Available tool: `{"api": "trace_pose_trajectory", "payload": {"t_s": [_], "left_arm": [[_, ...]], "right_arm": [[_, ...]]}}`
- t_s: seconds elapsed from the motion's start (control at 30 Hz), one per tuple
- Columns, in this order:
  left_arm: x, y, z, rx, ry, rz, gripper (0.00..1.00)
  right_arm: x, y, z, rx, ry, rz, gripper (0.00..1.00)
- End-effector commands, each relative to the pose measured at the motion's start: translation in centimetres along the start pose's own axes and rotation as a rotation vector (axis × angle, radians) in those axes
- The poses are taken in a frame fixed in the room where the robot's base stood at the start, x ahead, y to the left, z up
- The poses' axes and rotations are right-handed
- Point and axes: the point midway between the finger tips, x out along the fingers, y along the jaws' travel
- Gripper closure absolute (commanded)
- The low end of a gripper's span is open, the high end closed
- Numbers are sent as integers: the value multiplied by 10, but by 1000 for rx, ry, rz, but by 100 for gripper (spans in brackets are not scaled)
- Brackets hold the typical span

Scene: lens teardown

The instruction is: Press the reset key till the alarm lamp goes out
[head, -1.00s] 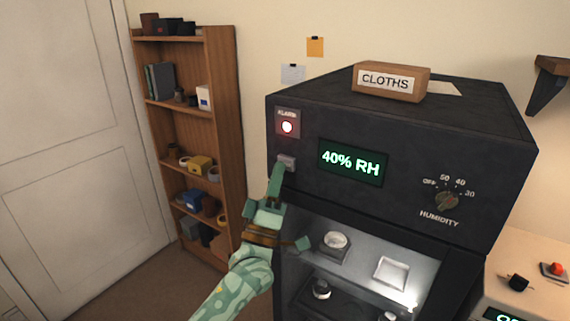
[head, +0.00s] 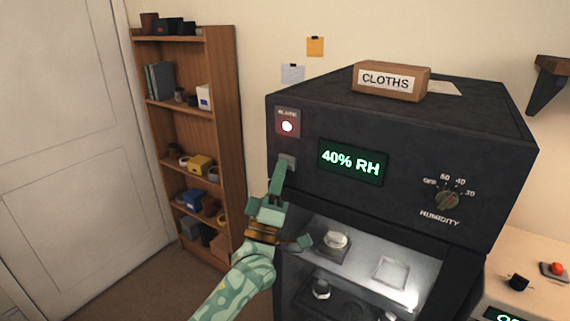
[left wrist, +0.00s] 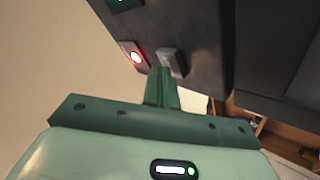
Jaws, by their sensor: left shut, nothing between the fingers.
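The alarm lamp (head: 287,126) glows white-red on a red plate at the upper left of the dark cabinet's front. It also glows in the left wrist view (left wrist: 136,57). The grey reset key (head: 288,160) sits just below the lamp; it also shows in the left wrist view (left wrist: 173,62). My left gripper (head: 281,168) is shut and empty, its fingertips at the lower part of the key. In the left wrist view the fingertips (left wrist: 161,72) overlap the key's near edge; I cannot tell whether they touch it. My right gripper is not in view.
The dark cabinet (head: 400,190) has a green 40% RH display (head: 352,162), a humidity knob (head: 446,200) and a lit glass compartment below. A CLOTHS box (head: 391,82) stands on top. A wooden shelf (head: 222,120) stands left; a side table with a red button (head: 556,268) stands right.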

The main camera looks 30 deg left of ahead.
Motion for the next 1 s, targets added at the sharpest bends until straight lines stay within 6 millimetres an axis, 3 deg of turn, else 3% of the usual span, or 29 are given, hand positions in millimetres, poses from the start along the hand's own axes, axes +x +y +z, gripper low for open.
{"api": "trace_pose_trajectory", "payload": {"t_s": [0.47,1.0], "left_arm": [[1,0,1,0,0,0,100],[-11,8,-8,0,0,1,100]], "right_arm": [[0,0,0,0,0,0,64],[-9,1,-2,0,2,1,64]]}}
